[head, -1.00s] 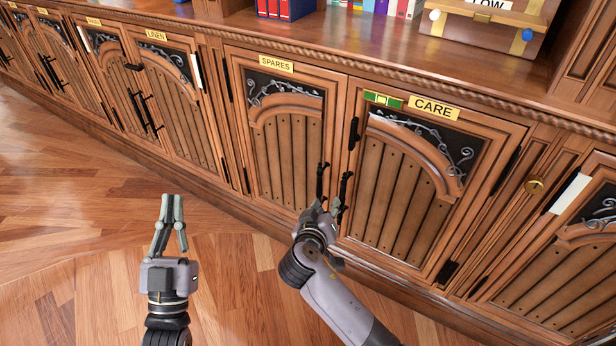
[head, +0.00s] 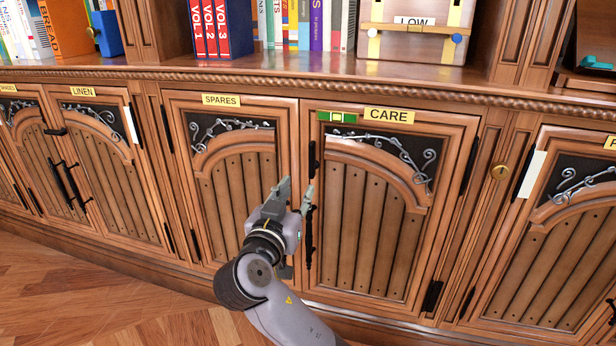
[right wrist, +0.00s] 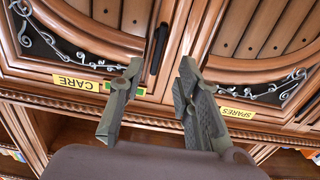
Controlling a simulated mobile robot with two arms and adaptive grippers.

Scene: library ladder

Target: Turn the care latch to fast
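The care latch (head: 313,160) is a small black bar, close to upright, at the upper left edge of the CARE door (head: 352,215). My right gripper (head: 296,190) is just below and left of it, in front of the seam between the SPARES and CARE doors. Its two fingers are apart with nothing between them. In the right wrist view, which is upside down, the open right gripper (right wrist: 160,68) has the black latch (right wrist: 160,47) showing beyond the gap between its fingers. I cannot tell if they touch. My left gripper is out of view.
A black pull handle (head: 309,237) is below the latch. A green and white marker (head: 337,117) sits beside the CARE label (head: 389,115). The SPARES door (head: 235,190) is shut on the left. Books and a LOW box (head: 415,40) stand on the ledge above.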

